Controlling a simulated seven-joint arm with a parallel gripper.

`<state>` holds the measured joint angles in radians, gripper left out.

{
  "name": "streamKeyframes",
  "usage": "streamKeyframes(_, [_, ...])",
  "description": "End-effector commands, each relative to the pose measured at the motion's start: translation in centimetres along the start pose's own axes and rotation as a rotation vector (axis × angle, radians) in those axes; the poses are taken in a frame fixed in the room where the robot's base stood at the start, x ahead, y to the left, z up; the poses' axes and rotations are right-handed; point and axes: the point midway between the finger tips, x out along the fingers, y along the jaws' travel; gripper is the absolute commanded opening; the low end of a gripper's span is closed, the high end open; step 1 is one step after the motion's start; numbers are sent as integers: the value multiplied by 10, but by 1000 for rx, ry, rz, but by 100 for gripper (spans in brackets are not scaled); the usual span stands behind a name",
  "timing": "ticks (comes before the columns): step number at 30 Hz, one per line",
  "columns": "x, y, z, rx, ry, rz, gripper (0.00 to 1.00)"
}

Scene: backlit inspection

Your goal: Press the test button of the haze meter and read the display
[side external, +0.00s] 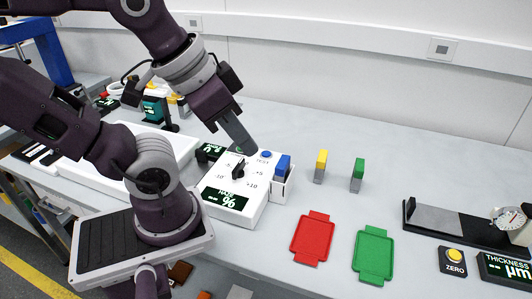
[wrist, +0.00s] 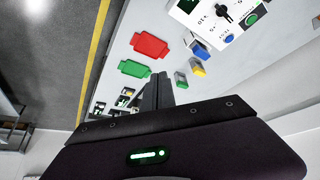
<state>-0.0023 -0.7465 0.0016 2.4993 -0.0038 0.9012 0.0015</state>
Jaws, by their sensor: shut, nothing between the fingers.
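The haze meter (side external: 258,203) is a white box with a black knob (side external: 238,171). Its dark display (side external: 225,198) shows "HAZE" and "%"; I can make out no number. A blue button (side external: 266,154) sits at its back edge beside the word TEST. A green button (wrist: 251,19) shows in the wrist view; in the side view my fingers mostly cover it. My gripper (side external: 248,149) is shut and empty, its tips over the back of the meter in the side view, left of the blue button. I cannot tell their height. The fingers (wrist: 160,78) also show in the wrist view.
A blue-handled piece (side external: 283,163) stands in a white holder on the meter's right side. Yellow-topped (side external: 320,161) and green-topped (side external: 357,170) pieces stand beyond. Red (side external: 313,240) and green (side external: 373,256) trays lie in front. A thickness gauge (side external: 440,217) is at right.

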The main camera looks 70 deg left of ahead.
Motion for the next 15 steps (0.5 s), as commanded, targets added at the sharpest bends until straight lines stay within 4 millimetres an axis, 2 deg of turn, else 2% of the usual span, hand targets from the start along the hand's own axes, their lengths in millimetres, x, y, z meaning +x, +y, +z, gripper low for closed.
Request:
streamKeyframes(4, [12, -2, -9, -162, -132, 60, 0])
streamKeyframes(8, [36, -15, -38, -517, -327, 195, 0])
streamKeyframes(12, [70, -60, -75, -932, -429, 340, 0])
streamKeyframes(15, [93, -100, -90, -1167, -435, 408, 0])
